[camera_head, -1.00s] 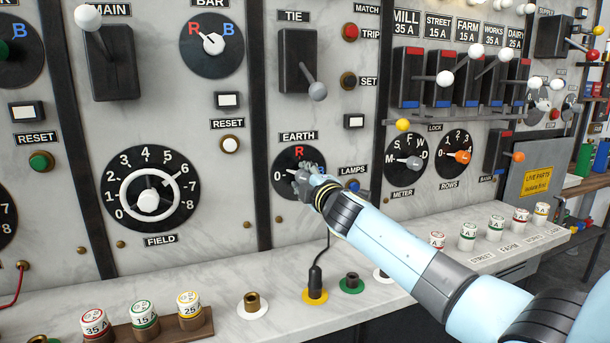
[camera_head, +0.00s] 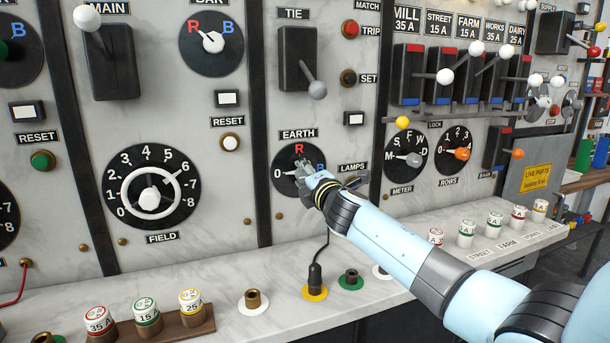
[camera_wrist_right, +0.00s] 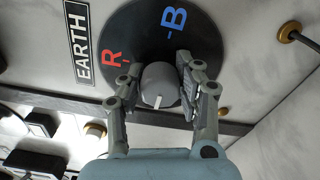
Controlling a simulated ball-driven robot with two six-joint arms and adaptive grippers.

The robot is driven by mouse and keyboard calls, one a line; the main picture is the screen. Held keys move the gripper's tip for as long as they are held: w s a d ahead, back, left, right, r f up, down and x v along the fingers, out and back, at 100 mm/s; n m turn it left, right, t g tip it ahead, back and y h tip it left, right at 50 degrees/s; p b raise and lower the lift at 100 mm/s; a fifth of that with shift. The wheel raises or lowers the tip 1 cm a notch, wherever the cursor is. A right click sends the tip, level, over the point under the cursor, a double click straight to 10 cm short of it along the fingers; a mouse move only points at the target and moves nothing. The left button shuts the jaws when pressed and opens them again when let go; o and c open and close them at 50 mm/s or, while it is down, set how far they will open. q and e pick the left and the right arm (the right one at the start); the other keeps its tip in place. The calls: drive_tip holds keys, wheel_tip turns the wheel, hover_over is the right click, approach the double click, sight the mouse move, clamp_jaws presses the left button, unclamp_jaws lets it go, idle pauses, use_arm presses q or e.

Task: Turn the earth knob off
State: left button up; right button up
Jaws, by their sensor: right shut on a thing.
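The earth dial (camera_head: 286,185) is a black disc under the EARTH label (camera_head: 298,134), with 0 at its left and a red R at its top. It also shows in the right wrist view (camera_wrist_right: 139,35), with red R and blue B. The grey earth knob (camera_wrist_right: 160,80) sits at its middle. Its white line points down in that view, away from B, on the side where the head view has 0. My right gripper (camera_head: 304,165) is shut on the knob, a finger on each side, and hides it in the head view. My left gripper is out of view.
The field wheel (camera_head: 149,199) is to the left, the meter knob (camera_head: 413,160) to the right. A black plug (camera_head: 315,276) with a cord stands on the ledge below my forearm.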

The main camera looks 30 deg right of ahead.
drive_tip(key=shift+f, duration=0.15)
drive_tip(key=o, duration=1.2)
drive_tip(key=shift+c, duration=0.2)
drive_tip(key=v, duration=1.2)
drive_tip(key=shift+s, duration=0.1)
